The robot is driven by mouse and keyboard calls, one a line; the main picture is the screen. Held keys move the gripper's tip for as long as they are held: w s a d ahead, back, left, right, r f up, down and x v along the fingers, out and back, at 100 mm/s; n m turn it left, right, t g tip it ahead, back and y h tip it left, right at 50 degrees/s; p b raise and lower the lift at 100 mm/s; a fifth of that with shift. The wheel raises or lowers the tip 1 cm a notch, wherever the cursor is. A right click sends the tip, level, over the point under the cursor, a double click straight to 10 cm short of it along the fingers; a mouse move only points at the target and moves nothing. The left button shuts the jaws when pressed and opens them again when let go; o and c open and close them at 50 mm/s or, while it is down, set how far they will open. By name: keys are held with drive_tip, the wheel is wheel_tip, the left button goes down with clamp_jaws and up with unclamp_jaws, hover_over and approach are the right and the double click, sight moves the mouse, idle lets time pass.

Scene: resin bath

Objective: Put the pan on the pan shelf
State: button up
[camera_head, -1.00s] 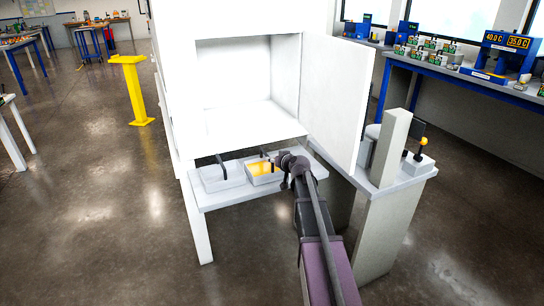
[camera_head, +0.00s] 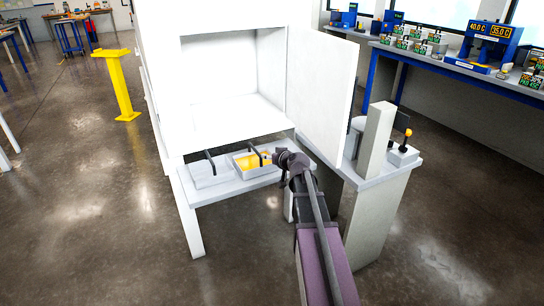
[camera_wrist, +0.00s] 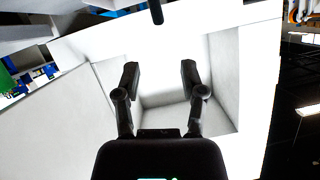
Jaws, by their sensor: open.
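Two shallow trays with dark bar handles sit side by side on a low white shelf (camera_head: 235,191) under a white cabinet. The right pan (camera_head: 241,173) holds yellow-orange liquid. The left pan (camera_head: 211,180) is pale grey and shows no yellow. My gripper (camera_head: 277,157) is at the right end of the yellow-filled pan; whether it touches the pan cannot be told. In the wrist view my gripper (camera_wrist: 159,72) is open with nothing between its fingers. A dark rod (camera_wrist: 156,12) shows at the top of that view.
The white cabinet (camera_head: 225,120) stands open above the trays, its door (camera_head: 322,85) swung out to the right. A pale post (camera_head: 375,145) and a lever box (camera_head: 403,155) stand on a side stand at right. A yellow stand (camera_head: 120,85) is at left. Floor in front is clear.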

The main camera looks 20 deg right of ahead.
drive_tip(key=s+a+f+n+g, duration=0.1)
drive_tip(key=s+a+f+g, duration=0.2)
drive_tip(key=s+a, duration=0.25)
drive_tip(key=s+a+f+g+y, duration=0.1)
drive_tip(key=s+a+f+g, duration=0.3)
drive_tip(key=a, duration=0.3)
drive_tip(key=s+a+f+n+g, duration=0.1)
drive_tip(key=s+a+f+g, duration=0.15)
drive_tip(key=s+a, duration=0.45)
drive_tip(key=s+a+f+g+h, duration=0.1)
drive_tip(key=s+g, duration=0.1)
drive_tip(key=s, duration=0.3)
drive_tip(key=s+a+f+m+g+h, duration=0.1)
drive_tip(key=s+g, duration=0.1)
drive_tip(key=s, duration=0.3)
drive_tip(key=shift+s+h, duration=0.15)
drive_tip(key=shift+h, duration=0.15)
